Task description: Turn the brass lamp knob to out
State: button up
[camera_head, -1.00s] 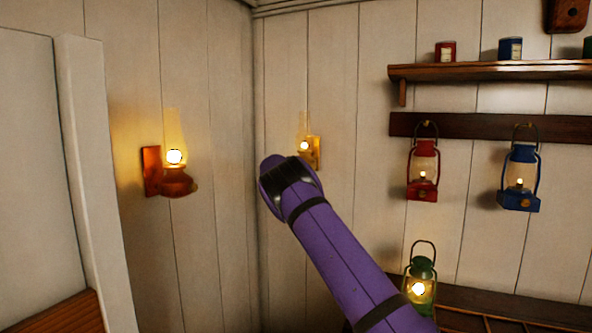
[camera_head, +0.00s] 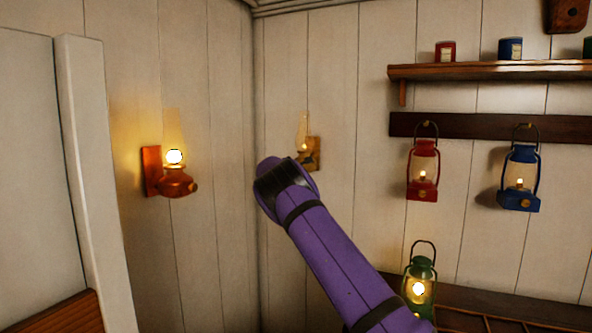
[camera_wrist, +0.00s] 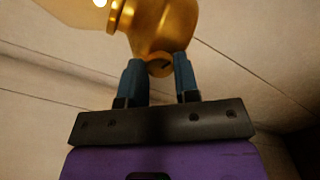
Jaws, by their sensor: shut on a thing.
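The brass lamp (camera_head: 314,153) hangs on the back wall by the corner. Its lower part is hidden behind my arm in the head view. A small, dim flame shows in its glass. In the wrist view the brass lamp body (camera_wrist: 172,25) fills the top, with its glass at upper left. Its round brass knob (camera_wrist: 159,66) sits between my two blue fingers. My gripper (camera_wrist: 159,62) is shut on the knob. A short dark slanted mark shows on the knob face. My fingers are hidden in the head view.
A lit copper lamp (camera_head: 176,184) is on the left wall. A red lantern (camera_head: 422,176) and a blue lantern (camera_head: 520,182) hang from a dark rail at right. A lit green lantern (camera_head: 420,275) stands below, close to my arm. A shelf (camera_head: 480,72) holds tins.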

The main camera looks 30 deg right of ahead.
jog(key=n, duration=1.6)
jog(key=shift+f+n, duration=0.2)
jog(key=shift+n, duration=0.1)
jog(key=n, duration=0.4)
jog(key=shift+n, duration=0.3)
jog(key=o, duration=0.9)
jog(key=shift+r, duration=0.1)
jog(key=shift+o, duration=0.2)
jog(key=v, duration=1)
jog(key=shift+s+a, duration=0.3)
